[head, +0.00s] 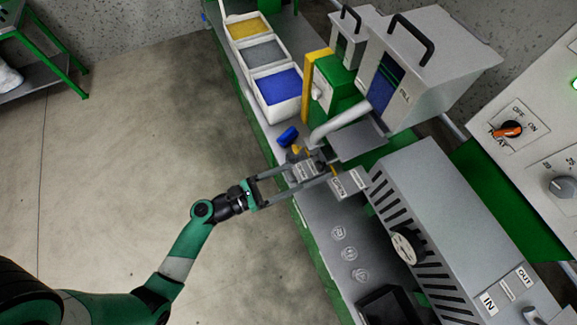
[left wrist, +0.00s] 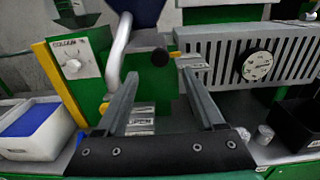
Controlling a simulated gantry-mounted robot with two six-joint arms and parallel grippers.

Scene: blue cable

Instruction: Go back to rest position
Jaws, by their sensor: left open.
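My left gripper (head: 318,166) reaches in from the left over the edge of the bench. Its two long grey fingers are spread apart, and I see nothing held between them. In the left wrist view the open fingers (left wrist: 160,78) point at the machines, with a small labelled block (left wrist: 141,120) visible between them, farther off. A small dark blue piece (head: 287,137) lies beside the gripper in the head view; I cannot tell what it is. No cable can be made out clearly. My right gripper is not in view.
Bins with yellow, grey and blue (head: 280,87) contents stand at the back of the bench. A hopper machine (head: 438,62) with a curved pipe (head: 340,121) and a vented grey machine (head: 425,215) stand close to the gripper. The floor (head: 125,140) on the left is clear.

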